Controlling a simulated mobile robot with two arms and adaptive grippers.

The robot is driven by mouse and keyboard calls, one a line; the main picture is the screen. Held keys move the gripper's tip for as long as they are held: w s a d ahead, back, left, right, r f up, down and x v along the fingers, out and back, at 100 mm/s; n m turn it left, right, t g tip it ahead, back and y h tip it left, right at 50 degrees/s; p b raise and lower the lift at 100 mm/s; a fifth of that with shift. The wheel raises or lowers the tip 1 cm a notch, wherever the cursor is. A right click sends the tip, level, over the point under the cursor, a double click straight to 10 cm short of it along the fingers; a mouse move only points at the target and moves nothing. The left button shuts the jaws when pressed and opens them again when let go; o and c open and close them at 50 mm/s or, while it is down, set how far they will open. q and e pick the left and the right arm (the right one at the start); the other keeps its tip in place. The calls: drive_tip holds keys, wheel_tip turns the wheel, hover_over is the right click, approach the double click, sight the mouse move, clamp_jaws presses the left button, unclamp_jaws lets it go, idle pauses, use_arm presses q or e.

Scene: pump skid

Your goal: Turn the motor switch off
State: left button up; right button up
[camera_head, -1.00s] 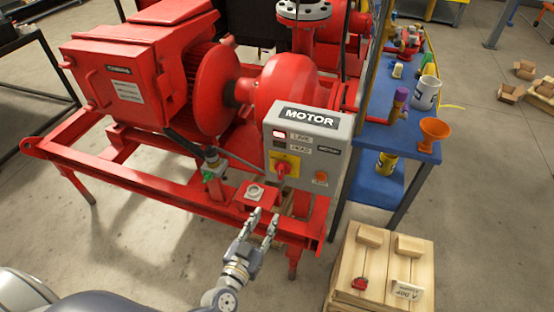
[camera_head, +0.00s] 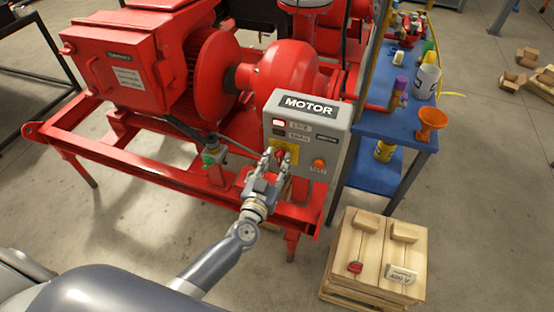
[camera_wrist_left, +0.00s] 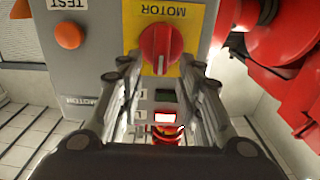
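The grey motor box (camera_head: 336,150) carries a MOTOR label and a red rotary switch (camera_head: 281,155) on a yellow plate (camera_head: 292,148). In the left wrist view the red switch (camera_wrist_left: 160,46) shows upside down, its white mark lying along the picture's vertical. My left gripper (camera_head: 272,158) is at the box front, over the switch. In the left wrist view its fingers (camera_wrist_left: 160,68) are spread, one on each side of the switch's lower part; contact cannot be told. The upper indicator (camera_head: 279,123) is lit, and its glow (camera_wrist_left: 166,117) shows in the wrist view. My right gripper is out of view.
An orange TEST button (camera_head: 318,164) sits right of the switch. The red skid frame (camera_head: 150,166) runs below and left. A blue bench (camera_head: 385,127) with a cup and an orange funnel (camera_head: 431,120) stands right. A wooden crate (camera_head: 345,250) is at the lower right.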

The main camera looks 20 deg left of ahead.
use_arm(q)
drive_tip(key=shift+w, duration=0.3)
